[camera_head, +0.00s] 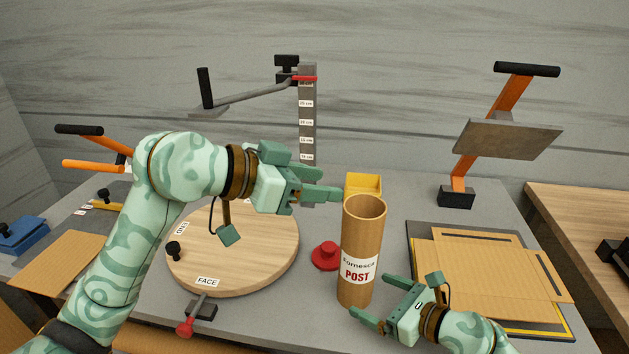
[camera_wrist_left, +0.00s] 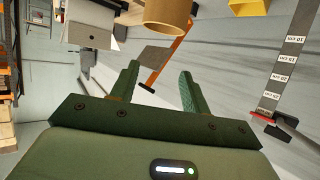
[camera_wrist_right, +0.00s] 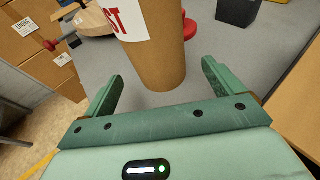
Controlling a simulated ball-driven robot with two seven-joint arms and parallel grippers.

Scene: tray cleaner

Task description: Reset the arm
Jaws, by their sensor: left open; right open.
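My left gripper (camera_head: 322,187) is open and empty, held above the round wooden board (camera_head: 255,262) with its fingers pointing right, just left of the top of the cardboard tube. In the left wrist view its fingers (camera_wrist_left: 158,92) have nothing between them. My right gripper (camera_head: 360,297) is open, low at the front, with its fingers pointing left. The brown tube (camera_head: 357,290) labelled "POST" stands upright beside it. In the right wrist view the tube (camera_wrist_right: 163,65) is ahead of the open fingers (camera_wrist_right: 160,85), with a gap to them.
A red knob (camera_head: 326,256) sits left of the tube and a yellow bin (camera_head: 363,184) behind it. A measuring post (camera_head: 308,140) with a lever arm stands at the back. An orange press (camera_head: 508,138) and flat cardboard (camera_head: 480,265) are on the right.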

